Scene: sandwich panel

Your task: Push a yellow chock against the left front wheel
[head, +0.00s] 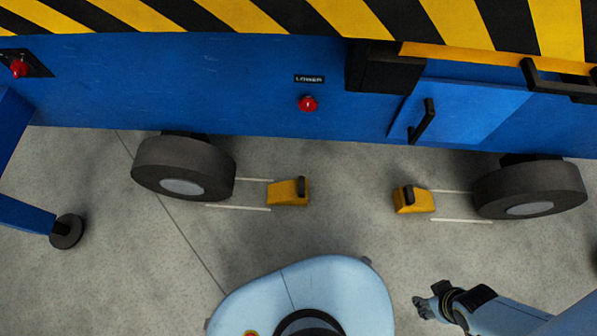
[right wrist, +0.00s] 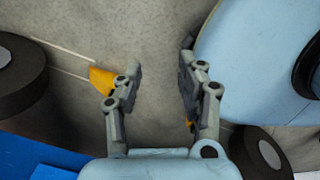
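One yellow chock (head: 288,194) with a dark handle lies on the floor to the right of the left wheel (head: 160,160), apart from it. A second yellow chock (head: 415,201) lies left of the right wheel (head: 535,182), also apart from it. My right gripper (head: 422,300) is empty, in front of the second chock and not touching it. In the right wrist view its fingers (right wrist: 156,88) are spread open; a chock (right wrist: 101,80) shows partly behind the left finger, and a bit of yellow shows behind the right finger. My left gripper is out of view.
The blue vehicle (head: 220,85) spans the back, with a striped edge, a red button (head: 307,103) and a black door handle (head: 422,121). White floor lines run beside each chock. A blue leg with a round black foot (head: 67,231) stands at left. Floor between the chocks is clear.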

